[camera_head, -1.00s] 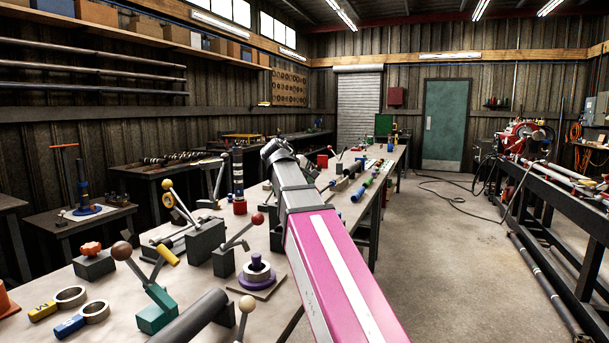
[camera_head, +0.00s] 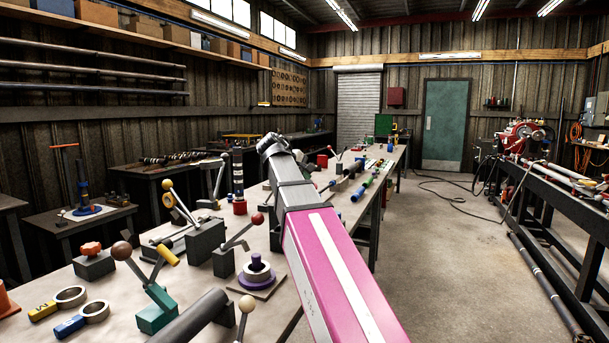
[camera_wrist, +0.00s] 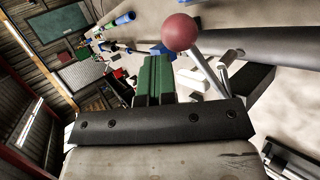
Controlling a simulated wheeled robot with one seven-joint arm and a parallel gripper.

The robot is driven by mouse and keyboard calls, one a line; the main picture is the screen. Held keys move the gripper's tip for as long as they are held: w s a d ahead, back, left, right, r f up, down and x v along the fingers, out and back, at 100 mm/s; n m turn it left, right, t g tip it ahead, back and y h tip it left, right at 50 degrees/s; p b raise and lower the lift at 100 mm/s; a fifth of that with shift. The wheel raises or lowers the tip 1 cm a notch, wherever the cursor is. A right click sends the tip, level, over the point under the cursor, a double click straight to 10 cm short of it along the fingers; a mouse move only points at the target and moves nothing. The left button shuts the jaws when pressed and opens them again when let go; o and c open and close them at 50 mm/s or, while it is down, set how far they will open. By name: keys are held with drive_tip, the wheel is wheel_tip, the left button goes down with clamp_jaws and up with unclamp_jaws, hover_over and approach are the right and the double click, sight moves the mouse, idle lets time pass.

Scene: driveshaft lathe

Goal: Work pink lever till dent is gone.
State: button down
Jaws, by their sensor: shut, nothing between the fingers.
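In the wrist view my gripper (camera_wrist: 153,75) shows as two green fingers shut together, with nothing between them. Just right of the fingers stands a lever with a dull reddish-pink ball knob (camera_wrist: 180,32) on a grey rod that slopes down to a dark block (camera_wrist: 249,84). The knob looks apart from the fingers; the gap in depth is hard to judge. In the head view my arm reaches out over the bench and the fingertips are hidden. A red-knobbed lever (camera_head: 257,218) stands left of the arm; I cannot tell if it is the same one. No dent can be made out.
The bench (camera_head: 120,300) carries several other levers, including a brown-knobbed one (camera_head: 121,251) and a cream-knobbed one (camera_head: 247,304). A ring on a purple base (camera_head: 256,276) sits close to the arm. The floor (camera_head: 450,250) on the right is open, up to a dark rack.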

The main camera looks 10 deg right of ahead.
drive_tip(key=shift+w+a+r, duration=0.3)
drive_tip(key=shift+a+r, duration=0.15)
drive_tip(key=shift+r, duration=0.2)
drive_tip(key=shift+w+a+r, duration=0.35)
drive_tip(key=shift+a+r, duration=0.05)
drive_tip(key=shift+r, duration=0.25)
drive_tip(key=shift+w+a+r, duration=0.3)
drive_tip(key=shift+a+r, duration=0.15)
drive_tip(key=shift+r, duration=0.2)
drive_tip(key=r, duration=0.1)
drive_tip(key=w+a+r, duration=0.2)
drive_tip(key=shift+a+r, duration=0.25)
drive_tip(key=shift+r, duration=0.15)
drive_tip(key=shift+s, duration=0.1)
